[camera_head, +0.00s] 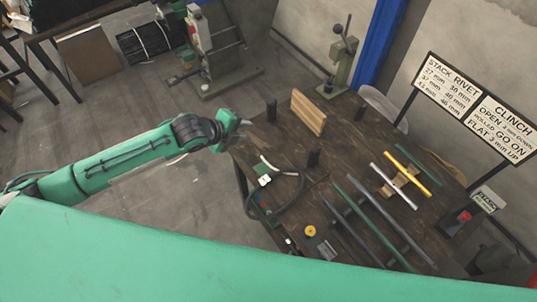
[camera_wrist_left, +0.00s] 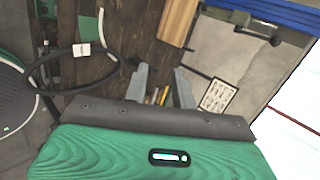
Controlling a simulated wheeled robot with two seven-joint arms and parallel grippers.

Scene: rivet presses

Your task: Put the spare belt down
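The spare belt (camera_head: 300,183) looks like a black loop with a white tag (camera_head: 264,180). It lies at the left edge of the dark wooden table (camera_head: 285,150), and part of the loop reaches that edge. In the left wrist view the belt (camera_wrist_left: 72,86) is left of the fingers, with its white tag (camera_wrist_left: 81,49) on top. My left gripper (camera_head: 240,124) is above the table's back left corner, apart from the belt. In the left wrist view its two fingers (camera_wrist_left: 160,85) stand apart with nothing between them. My right gripper is not in view.
A wooden block (camera_head: 308,112) and black posts (camera_head: 314,157) stand on the table. Several rods (camera_head: 378,222) lie on its right half, and a yellow roll (camera_head: 310,231) is near the front. A sign (camera_head: 475,108) stands behind. A press (camera_head: 343,62) is at the back.

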